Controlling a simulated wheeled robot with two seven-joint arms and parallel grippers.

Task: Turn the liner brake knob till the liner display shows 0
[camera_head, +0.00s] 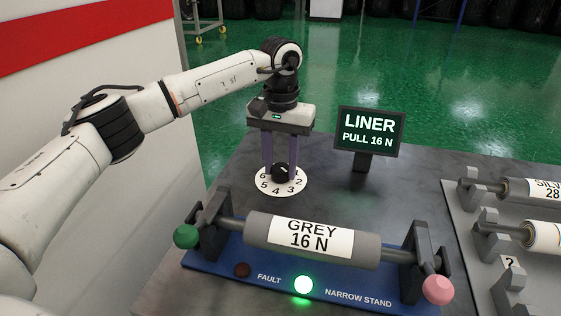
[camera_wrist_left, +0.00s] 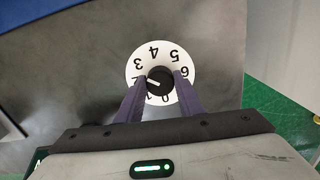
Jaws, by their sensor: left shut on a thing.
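The liner display (camera_head: 367,132) is a dark screen on a short post and reads "LINER PULL 16 N". The liner brake knob (camera_head: 281,170) is black and stands on a round white dial (camera_head: 280,192) with printed numbers. My left gripper (camera_head: 281,174) reaches down from above with its purple fingers on either side of the knob, shut on it. In the left wrist view the knob (camera_wrist_left: 159,81) sits between the fingertips. Its white mark points left, roughly towards the 2 side; the fingers hide part of the dial. My right gripper is not in view.
In front, a blue narrow stand (camera_head: 230,262) holds a grey roll (camera_head: 257,229) labelled "GREY 16 N", with green and pink end knobs and a lit green lamp (camera_head: 303,286). Further rolls (camera_head: 530,236) lie on a rack at right. A red-and-white wall (camera_head: 150,80) stands at left.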

